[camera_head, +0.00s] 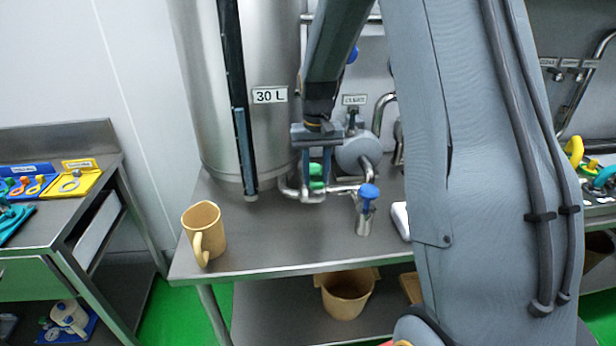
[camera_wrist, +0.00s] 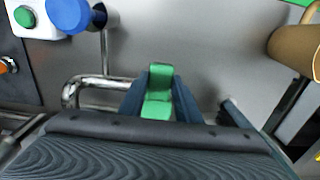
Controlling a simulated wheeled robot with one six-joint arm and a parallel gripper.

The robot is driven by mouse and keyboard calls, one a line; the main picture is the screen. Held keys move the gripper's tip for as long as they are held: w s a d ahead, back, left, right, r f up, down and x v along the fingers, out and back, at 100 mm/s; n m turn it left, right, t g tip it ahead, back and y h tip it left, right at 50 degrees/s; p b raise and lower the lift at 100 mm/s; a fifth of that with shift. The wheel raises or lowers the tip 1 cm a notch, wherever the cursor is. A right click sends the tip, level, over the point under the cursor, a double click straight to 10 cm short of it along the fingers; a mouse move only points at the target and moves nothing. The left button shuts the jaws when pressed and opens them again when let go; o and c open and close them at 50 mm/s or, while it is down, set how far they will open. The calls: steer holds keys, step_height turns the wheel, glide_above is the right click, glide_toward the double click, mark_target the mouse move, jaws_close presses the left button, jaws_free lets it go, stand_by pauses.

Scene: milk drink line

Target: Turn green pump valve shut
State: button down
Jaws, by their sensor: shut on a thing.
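The green pump valve handle (camera_wrist: 158,92) shows between the two fingers of my gripper (camera_wrist: 160,95) in the wrist view. The fingers are closed on its sides. In the head view, my gripper (camera_head: 316,170) reaches down in front of the steel tank, and part of the green handle (camera_head: 317,174) shows between its fingers. The handle sits on the steel pipe (camera_head: 342,187) at the foot of the tank. The valve body under the handle is mostly hidden by my gripper.
A blue-handled valve (camera_head: 368,192) stands just right of my gripper. A tan jug (camera_head: 203,232) stands at the table's left front. The steel tank (camera_head: 200,90) labelled 30 L rises behind. A control box with a green button (camera_wrist: 25,16) shows in the wrist view.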

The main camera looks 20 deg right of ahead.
mark_target(316, 179)
stand_by(0.3)
steer(key=c, duration=1.3)
jaws_free()
steer(key=shift+c, duration=0.2)
steer(key=shift+r, duration=0.1)
step_height(316, 179, up, 8)
steer(key=shift+f+b, duration=0.2)
steer(key=shift+b, duration=0.95)
steer(key=s+a+f, duration=0.2)
steer(key=s+f, duration=0.1)
steer(key=s, duration=0.4)
steer(key=s+a+f+n+t, duration=0.1)
steer(key=s+a+f, duration=0.1)
steer(key=s, duration=0.5)
steer(key=s+a+f+n+b, duration=0.1)
steer(key=s+a+f, duration=0.2)
steer(key=s, duration=0.4)
steer(key=shift+s+f, duration=0.2)
steer(key=shift+f, duration=0.15)
steer(key=shift+c, duration=0.3)
